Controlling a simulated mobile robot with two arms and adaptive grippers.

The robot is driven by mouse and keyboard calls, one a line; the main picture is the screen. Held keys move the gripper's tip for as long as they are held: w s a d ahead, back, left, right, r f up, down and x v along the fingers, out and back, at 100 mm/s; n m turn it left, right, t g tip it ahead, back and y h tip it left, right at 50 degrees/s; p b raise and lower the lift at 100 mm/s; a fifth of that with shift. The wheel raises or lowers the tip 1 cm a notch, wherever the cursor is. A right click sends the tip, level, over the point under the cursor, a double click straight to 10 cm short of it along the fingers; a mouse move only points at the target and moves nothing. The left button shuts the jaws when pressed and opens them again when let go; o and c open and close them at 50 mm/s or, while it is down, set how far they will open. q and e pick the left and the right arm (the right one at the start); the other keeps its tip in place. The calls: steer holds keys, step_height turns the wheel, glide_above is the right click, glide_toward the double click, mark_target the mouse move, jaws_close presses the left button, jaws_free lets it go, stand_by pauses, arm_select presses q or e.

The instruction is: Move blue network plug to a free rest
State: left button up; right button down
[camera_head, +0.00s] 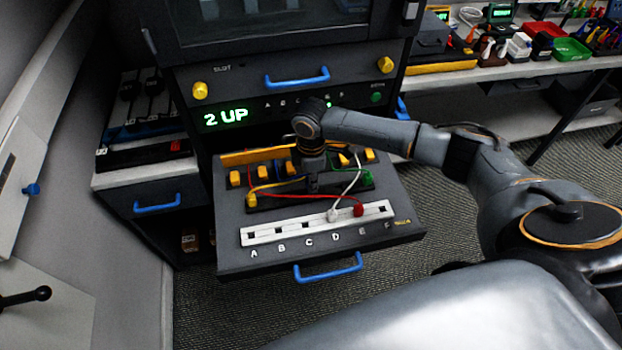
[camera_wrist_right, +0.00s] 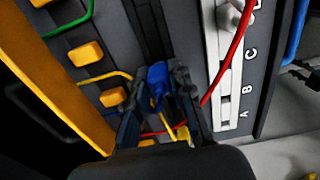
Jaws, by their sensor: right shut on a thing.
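The blue network plug (camera_wrist_right: 157,76) is between the fingers of my right gripper (camera_wrist_right: 158,104) in the right wrist view. In the head view my right gripper (camera_head: 312,184) points down over the dark rest rail (camera_head: 285,196), near its middle, and hides the blue plug. I cannot tell whether the plug touches the rail. A yellow plug (camera_head: 251,200) sits at the rail's left end and a green plug (camera_head: 367,179) at its right end. The bare rail also shows in the wrist view (camera_wrist_right: 146,28). My left gripper is not in view.
In front of the rail is a white socket strip (camera_head: 280,233) lettered A to F. A white plug (camera_head: 333,215) and a red plug (camera_head: 358,210) stand at its right part. Several yellow blocks (camera_head: 234,179) line the back. Red, yellow and white cables cross near my gripper.

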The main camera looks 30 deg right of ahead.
steer(key=shift+p, duration=0.3)
steer(key=shift+f, duration=1.4)
stand_by(1.8)
steer(key=c, duration=1.1)
jaws_free()
steer(key=shift+o, duration=0.4)
steer(key=o, duration=0.4)
steer(key=shift+r, duration=0.15)
